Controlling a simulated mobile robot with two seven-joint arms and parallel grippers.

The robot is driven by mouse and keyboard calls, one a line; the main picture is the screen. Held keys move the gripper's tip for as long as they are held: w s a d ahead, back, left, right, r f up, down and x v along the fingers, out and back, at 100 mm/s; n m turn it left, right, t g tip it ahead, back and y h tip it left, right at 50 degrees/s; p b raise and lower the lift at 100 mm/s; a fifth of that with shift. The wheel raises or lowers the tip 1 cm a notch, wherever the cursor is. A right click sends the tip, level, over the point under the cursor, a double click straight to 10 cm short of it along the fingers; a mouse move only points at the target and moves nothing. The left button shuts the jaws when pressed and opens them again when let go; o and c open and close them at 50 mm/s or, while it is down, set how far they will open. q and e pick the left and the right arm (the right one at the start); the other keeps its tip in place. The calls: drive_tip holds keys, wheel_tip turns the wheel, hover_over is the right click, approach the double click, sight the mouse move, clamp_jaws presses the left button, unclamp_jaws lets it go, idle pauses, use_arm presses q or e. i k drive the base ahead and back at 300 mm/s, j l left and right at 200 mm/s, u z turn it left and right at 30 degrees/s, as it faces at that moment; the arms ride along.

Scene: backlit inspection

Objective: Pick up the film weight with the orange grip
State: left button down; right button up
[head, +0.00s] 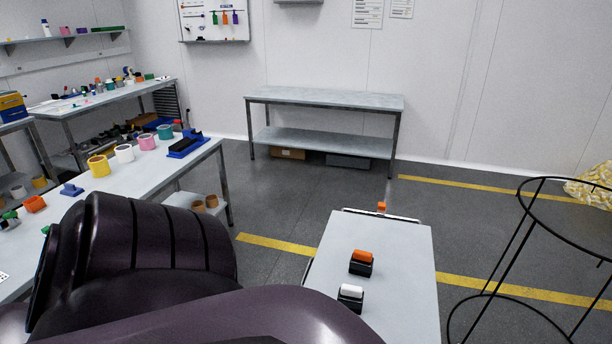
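The film weight with the orange grip (361,262) stands on a small pale table (396,292) in front of me, its dark base under the orange top. A similar weight with a white grip (351,297) stands nearer to me on the same table, a little to the left, apart from it. A small orange piece (382,206) shows at the table's far edge. My dark arm links fill the lower left of the head view. Neither gripper shows.
A long bench (135,182) on the left holds tape rolls and a blue-based dispenser (188,146). A black wire stand (520,262) is on the right. An empty grey workbench (325,98) stands by the back wall. Open floor with yellow lines lies between.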

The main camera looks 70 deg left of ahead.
sight(361, 262)
drive_tip(key=u, duration=1.75)
drive_tip(key=j+z, duration=0.35)
drive_tip(key=j, duration=0.3)
drive_tip(key=j+z, duration=0.35)
drive_tip(key=j, duration=0.3)
drive_tip(key=j+z, duration=0.45)
drive_tip(key=j, duration=0.4)
drive_tip(key=i+j+z, duration=0.1)
drive_tip(key=j+z, duration=0.15)
drive_tip(key=j, duration=0.15)
drive_tip(key=j+z, duration=0.25)
drive_tip(key=j, duration=0.15)
drive_tip(key=i+j+z, duration=0.15)
drive_tip(key=j+z, duration=0.15)
drive_tip(key=j, duration=0.2)
drive_tip(key=i+j+z, duration=0.25)
drive_tip(key=j, duration=0.3)
drive_tip(key=j+z, duration=0.3)
drive_tip(key=j, duration=0.25)
drive_tip(key=k, duration=0.05)
